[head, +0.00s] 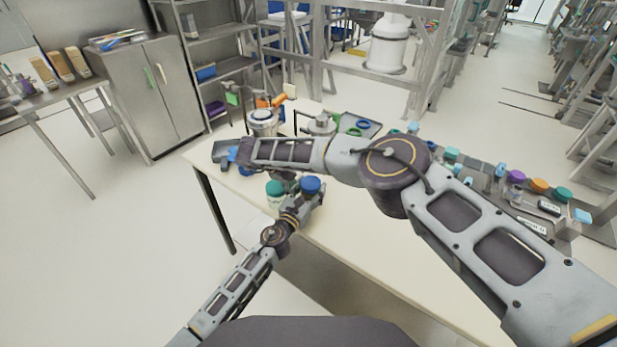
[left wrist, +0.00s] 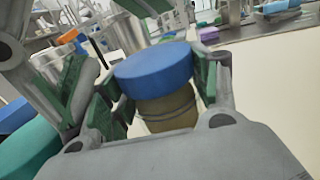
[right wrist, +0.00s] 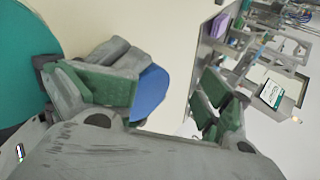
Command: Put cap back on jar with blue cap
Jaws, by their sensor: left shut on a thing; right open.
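The jar with the blue cap (head: 311,184) is held at the front edge of the table by my left gripper (head: 307,198). In the left wrist view the green pads of my left gripper (left wrist: 160,90) are shut around the jar's brownish body (left wrist: 168,110). The blue cap (left wrist: 153,66) rests on top of it; I cannot tell whether it is screwed tight. My right gripper (head: 230,156) is over the table's left end, open. In the right wrist view a blue thing (right wrist: 150,95) shows partly behind one finger of my right gripper (right wrist: 160,95).
A jar with a teal cap (head: 275,188) stands just left of the held jar; its teal cap (right wrist: 25,60) looms large in the right wrist view. Steel vessels (head: 263,122) and a grey tray (head: 358,125) stand behind. Caps and small items line the right side. The table front (head: 370,245) is clear.

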